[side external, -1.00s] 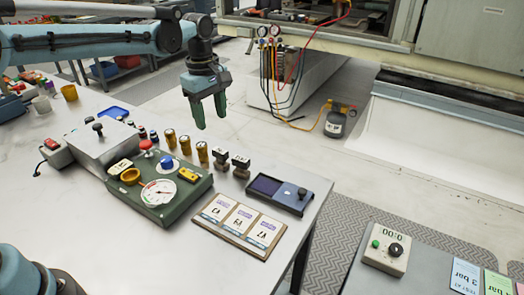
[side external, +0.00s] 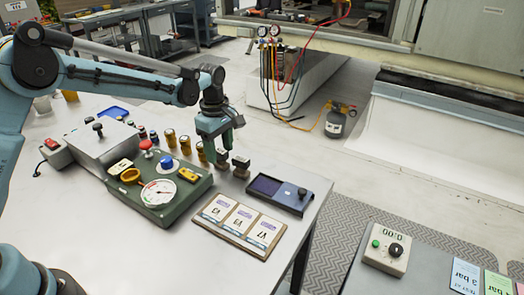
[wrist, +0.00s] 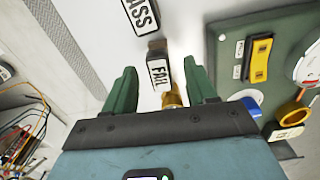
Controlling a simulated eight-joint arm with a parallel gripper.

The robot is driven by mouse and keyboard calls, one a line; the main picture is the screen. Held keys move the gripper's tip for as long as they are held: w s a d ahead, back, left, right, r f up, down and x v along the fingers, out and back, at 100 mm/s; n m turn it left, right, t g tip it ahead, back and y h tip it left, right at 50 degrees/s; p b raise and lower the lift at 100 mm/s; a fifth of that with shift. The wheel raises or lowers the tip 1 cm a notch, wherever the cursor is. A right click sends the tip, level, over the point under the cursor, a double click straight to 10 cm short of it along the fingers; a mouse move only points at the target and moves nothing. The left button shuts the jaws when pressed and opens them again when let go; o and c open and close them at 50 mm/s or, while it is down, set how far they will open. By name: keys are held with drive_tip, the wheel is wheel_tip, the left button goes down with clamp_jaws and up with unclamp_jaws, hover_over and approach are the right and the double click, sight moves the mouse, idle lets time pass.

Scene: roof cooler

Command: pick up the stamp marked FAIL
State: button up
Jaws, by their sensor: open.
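The FAIL stamp (wrist: 158,72) shows in the wrist view with its white label readable, between my two green fingers and just beyond their tips. In the side view it is the left of two dark stamps (side external: 222,161), partly hidden by my gripper. My gripper (side external: 218,149) is open and pointing down over it. In the wrist view the fingers (wrist: 159,68) stand apart on either side, with gaps visible. The PASS stamp (wrist: 140,14) is just beyond it, cut off by the top edge. In the side view the PASS stamp (side external: 241,167) stands to the right.
Brass cylinders (side external: 185,146) stand close to the left of the stamps. A green gauge box (side external: 160,193) is at the front left, and a card board (side external: 238,224) lies in front. A dark blue device (side external: 275,194) lies to the right. The white table has some bare surface between these.

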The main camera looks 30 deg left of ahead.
drive_tip(key=shift+f, duration=1.45)
drive_tip(key=shift+c, duration=0.3)
clamp_jaws()
drive_tip(key=shift+r, duration=0.15)
